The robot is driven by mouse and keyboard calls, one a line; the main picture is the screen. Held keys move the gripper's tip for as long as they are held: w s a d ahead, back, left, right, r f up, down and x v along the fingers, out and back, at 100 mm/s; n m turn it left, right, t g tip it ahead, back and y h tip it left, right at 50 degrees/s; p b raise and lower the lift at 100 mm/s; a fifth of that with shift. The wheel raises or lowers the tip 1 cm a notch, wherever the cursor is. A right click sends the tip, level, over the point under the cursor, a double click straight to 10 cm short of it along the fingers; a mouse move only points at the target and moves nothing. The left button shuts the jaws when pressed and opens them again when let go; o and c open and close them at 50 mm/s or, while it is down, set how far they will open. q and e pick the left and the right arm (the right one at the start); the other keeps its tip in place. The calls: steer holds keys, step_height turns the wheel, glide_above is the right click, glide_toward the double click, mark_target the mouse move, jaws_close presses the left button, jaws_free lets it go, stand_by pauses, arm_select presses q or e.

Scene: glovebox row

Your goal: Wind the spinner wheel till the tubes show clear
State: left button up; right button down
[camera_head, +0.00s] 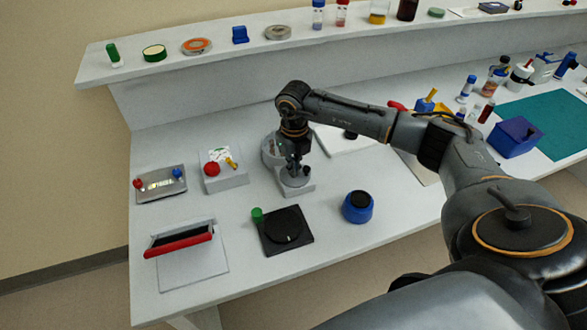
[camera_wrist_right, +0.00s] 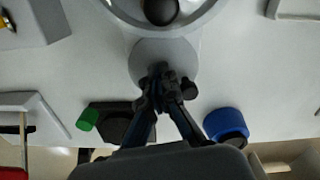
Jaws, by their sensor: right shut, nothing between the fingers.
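The spinner is a small grey device with a round bowl (camera_head: 270,150) at the back and a flat grey wheel (camera_head: 295,178) at the front, standing mid-bench. In the right wrist view the wheel (camera_wrist_right: 150,50) lies below the bowl's rim (camera_wrist_right: 205,22), with a dark round part (camera_wrist_right: 160,10) inside the bowl. My right gripper (camera_head: 293,167) points down at the wheel, fingers shut and empty. In the wrist view its fingertips (camera_wrist_right: 163,75) overlap the wheel; I cannot tell whether they touch it. My arm hides part of the bowl. I cannot make out any tubes in it. My left gripper is not in view.
A black plate device (camera_head: 287,230) with a green knob (camera_head: 257,214) and a blue round jar (camera_head: 357,207) stand in front of the spinner. A block with a red knob (camera_head: 212,169) stands left. A red-edged tablet stand (camera_head: 180,240) is at front left.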

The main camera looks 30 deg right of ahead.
steer(key=m, duration=0.3)
steer(key=f+m, duration=0.1)
steer(key=m, duration=0.1)
steer(key=shift+s+d+m+b, duration=0.25)
steer(key=shift+m+b, duration=0.05)
steer(key=shift+b, duration=0.1)
steer(key=m, duration=0.5)
steer(key=shift+m, duration=0.3)
steer(key=c, duration=1)
jaws_free()
steer(key=shift+c, duration=0.2)
steer(key=o, duration=1)
steer(key=shift+w, duration=0.2)
steer(key=shift+o, duration=0.2)
steer(key=shift+r, duration=0.2)
